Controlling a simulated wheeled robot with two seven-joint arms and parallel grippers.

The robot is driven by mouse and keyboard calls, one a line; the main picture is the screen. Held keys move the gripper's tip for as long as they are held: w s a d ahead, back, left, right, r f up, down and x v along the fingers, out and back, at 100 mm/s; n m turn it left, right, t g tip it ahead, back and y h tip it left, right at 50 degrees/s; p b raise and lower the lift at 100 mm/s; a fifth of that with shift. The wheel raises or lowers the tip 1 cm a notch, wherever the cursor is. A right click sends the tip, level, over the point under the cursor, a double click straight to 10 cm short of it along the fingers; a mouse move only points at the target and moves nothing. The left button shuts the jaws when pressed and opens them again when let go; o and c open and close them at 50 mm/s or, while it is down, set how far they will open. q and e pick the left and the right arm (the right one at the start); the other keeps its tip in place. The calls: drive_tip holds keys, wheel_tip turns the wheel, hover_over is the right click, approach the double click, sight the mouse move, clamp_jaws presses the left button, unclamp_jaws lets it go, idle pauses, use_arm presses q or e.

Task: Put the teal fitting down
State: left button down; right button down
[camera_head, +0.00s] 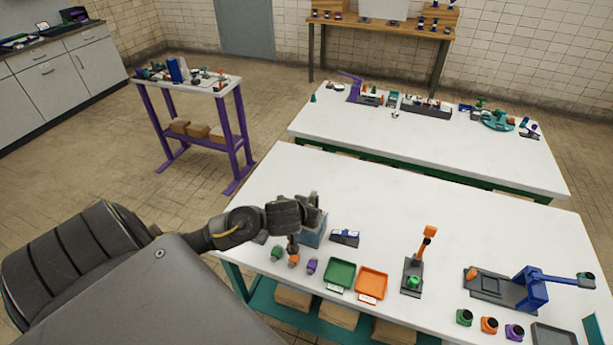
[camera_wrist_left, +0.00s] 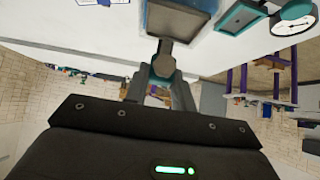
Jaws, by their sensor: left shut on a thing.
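My left gripper (camera_head: 312,208) reaches in from the left over the near white table, at the blue bin (camera_head: 312,238). In the left wrist view its fingers (camera_wrist_left: 164,75) are shut on a small, dull grey-teal piece, the teal fitting (camera_wrist_left: 164,56). The blue bin (camera_wrist_left: 180,20) shows just beyond the fitting there. I cannot tell whether the fitting touches the bin. In the head view the gripper hides the fitting and part of the bin. My right gripper is not in view.
Green (camera_head: 277,252), orange (camera_head: 293,261) and purple (camera_head: 312,266) fittings stand near the table's front left edge. A green tray (camera_head: 340,274) and an orange tray (camera_head: 372,282) lie to their right. A blue-and-grey block (camera_head: 344,237) sits behind the trays. The table's back middle is clear.

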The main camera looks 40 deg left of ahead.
use_arm(q)
drive_tip(key=s+d+r, duration=0.5)
drive_tip(key=s+d, duration=0.1)
drive_tip(key=s, duration=0.2)
drive_tip(key=w+d+f+m+h+b, duration=0.3)
drive_tip(key=w+d+f+b, duration=0.2)
drive_tip(key=d+b, duration=0.3)
drive_tip(key=shift+d+f+m, duration=0.2)
drive_tip(key=shift+f+m, duration=0.1)
drive_tip(key=shift+m, duration=0.1)
